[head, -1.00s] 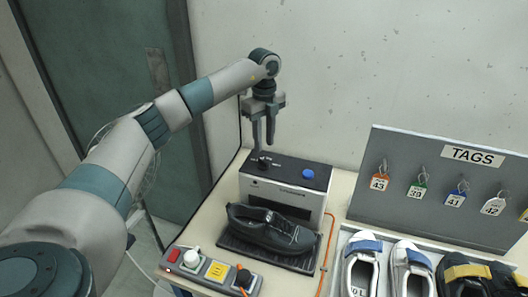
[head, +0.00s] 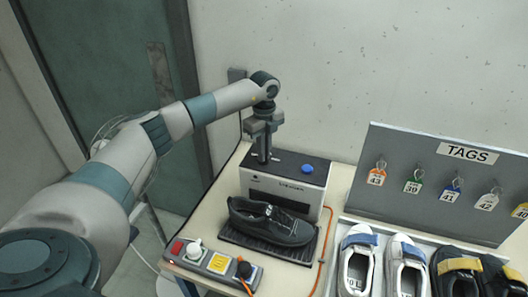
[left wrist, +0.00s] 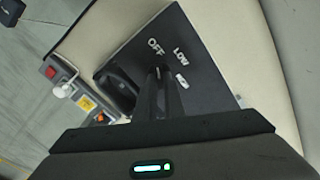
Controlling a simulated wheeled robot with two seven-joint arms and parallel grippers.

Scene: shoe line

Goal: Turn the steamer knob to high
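The steamer (head: 262,187) is a white and black box with a black top and a blue button (head: 307,168). My left gripper (head: 264,157) points down at the left of its top, its fingers close together. The knob is hidden behind the fingers in the head view. In the left wrist view the fingers (left wrist: 165,95) come together at the knob (left wrist: 158,70), of which only a small pale mark shows, near the OFF label (left wrist: 156,46). The LOW label (left wrist: 181,56) and a third, hard-to-read label (left wrist: 182,81) lie to the right. My right gripper is not in view.
A black shoe (head: 270,222) sits on a dark ridged plate before the steamer. A switch strip (head: 205,260) lies at the front left. An orange cable (head: 323,250) runs to the right. A TAGS board (head: 420,185) and a tray of shoes (head: 340,222) stand at the right.

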